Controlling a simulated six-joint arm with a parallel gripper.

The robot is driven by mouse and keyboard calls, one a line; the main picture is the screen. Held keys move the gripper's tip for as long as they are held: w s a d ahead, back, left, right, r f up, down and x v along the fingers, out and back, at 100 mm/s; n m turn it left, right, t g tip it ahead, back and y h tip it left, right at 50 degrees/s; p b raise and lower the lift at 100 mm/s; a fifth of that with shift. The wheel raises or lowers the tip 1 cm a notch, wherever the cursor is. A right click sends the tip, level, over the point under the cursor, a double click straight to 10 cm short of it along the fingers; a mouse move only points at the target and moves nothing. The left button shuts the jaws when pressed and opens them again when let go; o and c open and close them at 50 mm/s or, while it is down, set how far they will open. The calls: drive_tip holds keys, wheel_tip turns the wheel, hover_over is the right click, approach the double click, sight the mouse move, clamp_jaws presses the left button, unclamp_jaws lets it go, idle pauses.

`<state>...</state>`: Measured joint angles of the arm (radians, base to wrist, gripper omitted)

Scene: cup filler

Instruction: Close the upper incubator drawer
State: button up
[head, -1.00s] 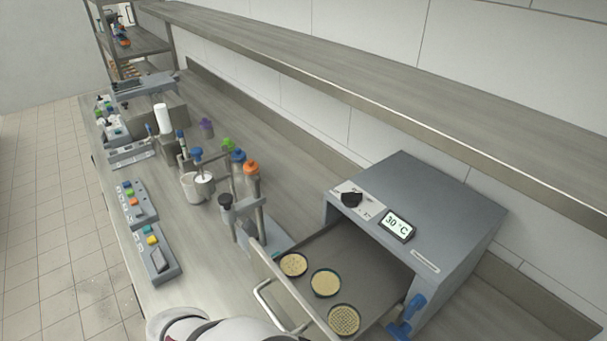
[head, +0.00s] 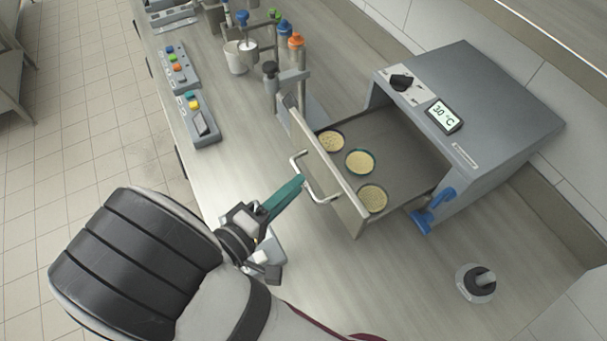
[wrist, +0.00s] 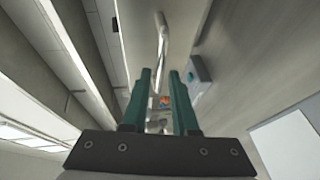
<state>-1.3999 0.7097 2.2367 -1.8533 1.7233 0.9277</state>
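The grey incubator (head: 500,85) stands on the bench with a "30 °C" display. Its drawer (head: 405,150) is pulled out and holds three round dishes with pale yellow contents. The drawer's front panel (head: 352,207) carries a bar handle (head: 300,166), also in the wrist view (wrist: 163,38). My gripper (head: 298,182) has teal fingers and is close to the handle, on the outer side of the panel. I cannot tell whether it touches.
A blue lever (head: 432,208) sticks out at the incubator's front right. A stand with colour-capped tubes (head: 283,48) is left of the drawer. A white cup (head: 236,58) and button boxes (head: 196,120) line the bench's left. A small round device (head: 474,284) stands right.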

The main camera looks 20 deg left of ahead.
drive_tip(key=shift+x, duration=1.8)
drive_tip(key=shift+c, duration=0.3)
clamp_jaws()
